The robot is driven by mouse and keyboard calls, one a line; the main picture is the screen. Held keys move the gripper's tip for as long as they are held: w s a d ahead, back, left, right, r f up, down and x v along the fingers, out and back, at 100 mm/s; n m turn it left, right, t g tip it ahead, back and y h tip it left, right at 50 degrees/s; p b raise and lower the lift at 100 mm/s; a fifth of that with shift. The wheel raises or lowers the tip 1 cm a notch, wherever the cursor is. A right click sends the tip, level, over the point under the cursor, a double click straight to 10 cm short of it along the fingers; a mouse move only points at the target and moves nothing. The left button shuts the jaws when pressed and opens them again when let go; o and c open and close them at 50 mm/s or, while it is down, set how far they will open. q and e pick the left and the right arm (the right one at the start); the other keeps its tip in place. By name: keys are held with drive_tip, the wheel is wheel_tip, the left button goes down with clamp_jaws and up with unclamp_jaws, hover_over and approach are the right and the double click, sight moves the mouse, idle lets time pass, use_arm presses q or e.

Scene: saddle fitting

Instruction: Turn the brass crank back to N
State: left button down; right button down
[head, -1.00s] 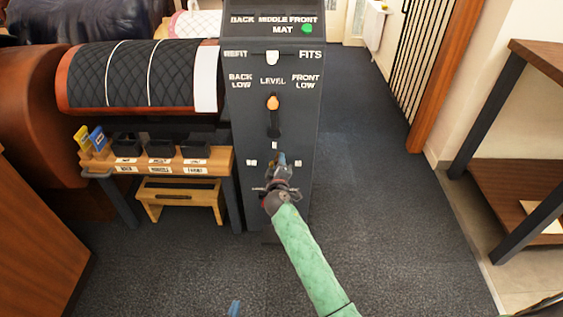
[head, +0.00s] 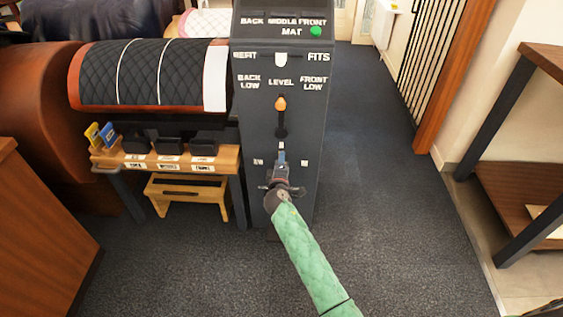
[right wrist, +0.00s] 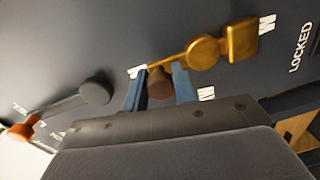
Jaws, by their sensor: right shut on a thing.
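The brass crank shows in the right wrist view, with a round hub (right wrist: 203,52), a square brass piece beside it and a thin arm ending in a brown knob (right wrist: 160,85). My right gripper (head: 281,160) is at the dark post's front, just below the upper white mark (head: 281,145). Its blue fingers (right wrist: 159,88) are shut on the brown knob, one on each side. The crank arm points toward a white mark (right wrist: 137,71), its letter hard to read. In the head view my gripper mostly hides the crank. My left gripper is out of view.
Above the crank, the dark post (head: 245,140) carries a LEVEL lever with an orange knob (head: 280,104). A green light (head: 316,31) shows near MAT. A small wooden shelf (head: 228,155) with black bins stands left. The floor right of the post is clear.

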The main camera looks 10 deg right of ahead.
drive_tip(key=shift+a+f, duration=0.1)
drive_tip(key=c, duration=1.4)
unclamp_jaws()
drive_tip(key=shift+c, duration=0.2)
drive_tip(key=v, duration=0.7)
drive_tip(key=shift+s, duration=0.4)
drive_tip(key=shift+a, duration=0.15)
